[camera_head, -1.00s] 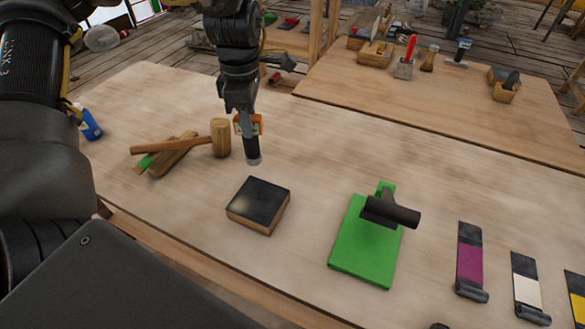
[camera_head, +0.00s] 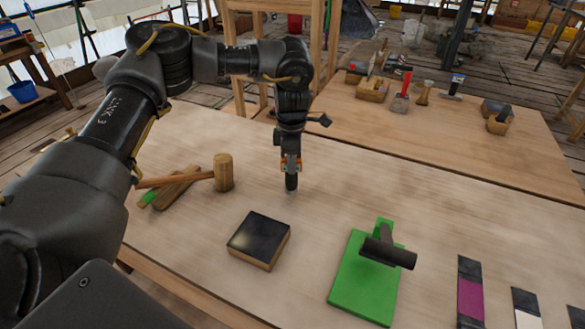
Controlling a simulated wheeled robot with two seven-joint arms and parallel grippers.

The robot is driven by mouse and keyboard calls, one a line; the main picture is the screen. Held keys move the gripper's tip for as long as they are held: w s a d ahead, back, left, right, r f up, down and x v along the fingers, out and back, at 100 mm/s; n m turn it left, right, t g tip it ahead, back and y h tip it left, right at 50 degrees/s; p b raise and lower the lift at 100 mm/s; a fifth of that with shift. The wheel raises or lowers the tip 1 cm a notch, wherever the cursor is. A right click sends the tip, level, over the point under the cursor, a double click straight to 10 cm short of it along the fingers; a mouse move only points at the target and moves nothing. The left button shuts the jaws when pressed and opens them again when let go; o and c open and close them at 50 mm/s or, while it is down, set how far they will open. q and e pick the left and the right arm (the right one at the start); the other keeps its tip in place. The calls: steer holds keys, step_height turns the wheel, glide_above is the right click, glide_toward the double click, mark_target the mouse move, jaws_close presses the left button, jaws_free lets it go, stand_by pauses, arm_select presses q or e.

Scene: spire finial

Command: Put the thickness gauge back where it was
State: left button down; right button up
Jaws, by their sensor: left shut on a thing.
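My left gripper (camera_head: 290,165) points down over the middle of the light wooden table (camera_head: 215,285), behind the black-topped block. It is shut on a small dark upright cylinder (camera_head: 291,183) with a paler lower end. This may be the thickness gauge, but it is too small to be sure. Orange parts show at the jaws. The cylinder's lower end is at or just above the tabletop; I cannot tell whether it touches. My right gripper is not in view.
A black-topped block (camera_head: 259,239) sits in front. A green plate (camera_head: 363,285) bears a black roller-like tool (camera_head: 388,252). Coloured strips (camera_head: 470,290) lie at right. A second table (camera_head: 440,125) behind holds tools. Table right of the gripper is clear.

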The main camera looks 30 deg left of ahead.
arm_select(q)
steer(key=shift+w+f, duration=0.15)
steer(key=shift+f, duration=0.05)
steer(key=shift+w+f+p, duration=0.1)
steer(key=shift+f+p, duration=0.25)
steer(key=shift+f, duration=1.4)
steer(key=c, duration=1.2)
jaws_free()
step_height(320, 180, up, 11)
steer(key=shift+r+b, duration=0.1)
steer(key=shift+b, duration=0.5)
steer(key=shift+r, duration=0.6)
